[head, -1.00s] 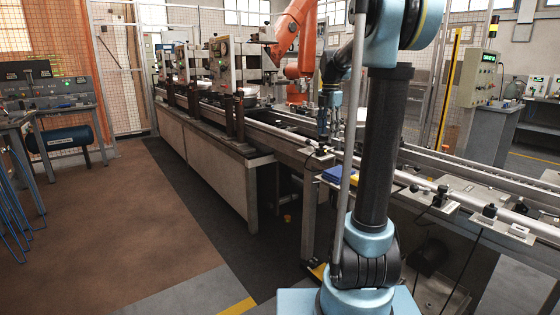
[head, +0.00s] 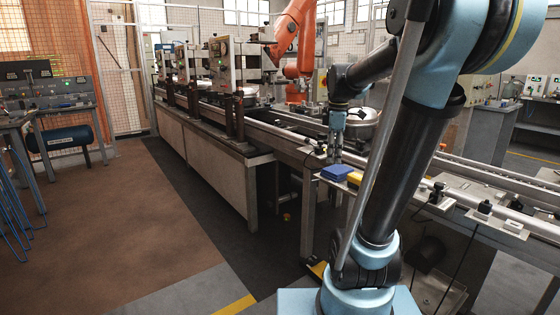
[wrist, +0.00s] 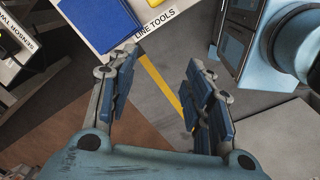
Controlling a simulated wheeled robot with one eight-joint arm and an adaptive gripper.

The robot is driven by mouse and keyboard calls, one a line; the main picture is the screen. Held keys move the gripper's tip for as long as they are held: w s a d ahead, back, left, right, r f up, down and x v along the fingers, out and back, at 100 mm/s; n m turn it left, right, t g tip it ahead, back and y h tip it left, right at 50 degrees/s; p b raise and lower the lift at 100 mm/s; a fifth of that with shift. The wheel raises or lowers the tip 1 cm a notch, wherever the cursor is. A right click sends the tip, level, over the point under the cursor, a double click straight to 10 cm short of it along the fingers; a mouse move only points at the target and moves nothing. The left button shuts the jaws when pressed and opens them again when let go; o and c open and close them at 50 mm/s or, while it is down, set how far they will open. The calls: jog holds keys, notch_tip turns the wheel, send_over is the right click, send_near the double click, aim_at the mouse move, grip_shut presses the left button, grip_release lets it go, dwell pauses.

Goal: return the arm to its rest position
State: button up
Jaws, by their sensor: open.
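My arm (head: 405,175) rises from my base at the right and bends over at the top, its forearm reaching back to the left. My gripper (head: 335,160) points down near the front edge of the conveyor line, just beyond a blue case (head: 336,171) in the head view. In the wrist view my gripper (wrist: 160,62) has its two fingers well apart with nothing between them. Bare floor with a yellow stripe (wrist: 160,85) shows through the gap. The blue case (wrist: 98,22) lies close to the left finger.
A yellow box (head: 356,178) sits beside the blue case, on a surface labelled LINE TOOLS (wrist: 155,22). A round metal compressor (head: 363,115) stands on the conveyor (head: 278,140) behind my gripper. An orange robot arm (head: 291,30) stands farther back. The brown floor (head: 150,220) at left is clear.

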jog(key=s+f+m+t, duration=0.1)
jog(key=s+f+m, duration=1.4)
jog(key=s, duration=0.5)
notch_tip(320, 180, down, 3)
jog(key=shift+r+m, duration=0.15)
jog(key=shift+m, duration=0.15)
jog(key=shift+d, duration=0.1)
jog(key=shift+w+f, duration=0.2)
jog(key=shift+w, duration=0.25)
